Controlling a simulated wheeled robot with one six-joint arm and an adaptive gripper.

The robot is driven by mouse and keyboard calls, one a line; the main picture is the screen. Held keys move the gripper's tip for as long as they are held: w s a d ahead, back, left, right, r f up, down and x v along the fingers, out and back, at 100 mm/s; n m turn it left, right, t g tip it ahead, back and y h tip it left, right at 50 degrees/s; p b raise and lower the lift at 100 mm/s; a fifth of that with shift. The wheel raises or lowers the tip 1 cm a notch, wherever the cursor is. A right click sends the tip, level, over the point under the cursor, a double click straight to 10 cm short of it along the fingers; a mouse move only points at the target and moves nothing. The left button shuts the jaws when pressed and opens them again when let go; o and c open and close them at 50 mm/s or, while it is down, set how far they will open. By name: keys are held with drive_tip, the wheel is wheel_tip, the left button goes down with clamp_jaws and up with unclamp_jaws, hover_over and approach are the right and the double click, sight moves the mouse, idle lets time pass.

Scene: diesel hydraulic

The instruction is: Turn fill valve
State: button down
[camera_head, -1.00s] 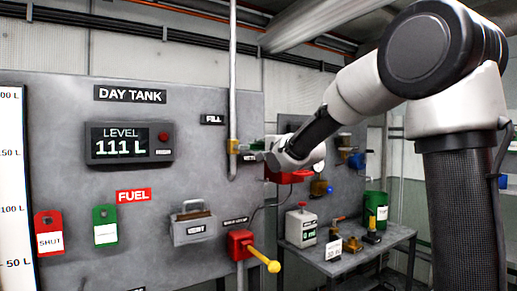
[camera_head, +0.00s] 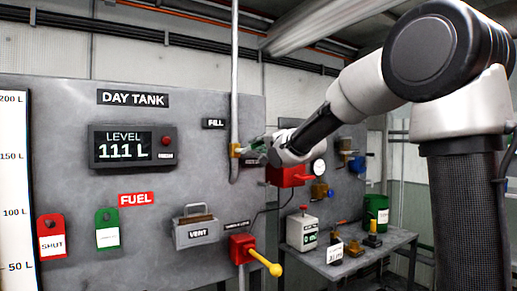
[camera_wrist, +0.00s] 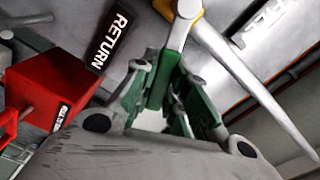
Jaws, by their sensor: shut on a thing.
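The fill valve (camera_head: 236,150) is a small brass body on the vertical pipe, below the FILL label (camera_head: 213,123) in the head view. My gripper (camera_head: 260,149) is at the valve's right side in the head view. In the wrist view my gripper (camera_wrist: 163,78) has its green fingers closed around the lever's lower end. The fingers hide part of the lever.
A red box (camera_head: 290,175) is just right of and below my wrist; it also shows at left in the wrist view (camera_wrist: 55,85). The panel holds a display (camera_head: 130,147) reading 111 L, a vent unit (camera_head: 196,230) and a yellow-handled red switch (camera_head: 242,248). A bench (camera_head: 375,250) stands at right.

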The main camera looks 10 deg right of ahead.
drive_tip(key=shift+s+a+r+n, duration=0.15)
drive_tip(key=shift+r+n, duration=0.2)
drive_tip(key=shift+n, duration=0.55)
drive_tip(key=c, duration=1.4)
unclamp_jaws()
drive_tip(key=v, duration=1.2)
drive_tip(key=shift+r, duration=0.1)
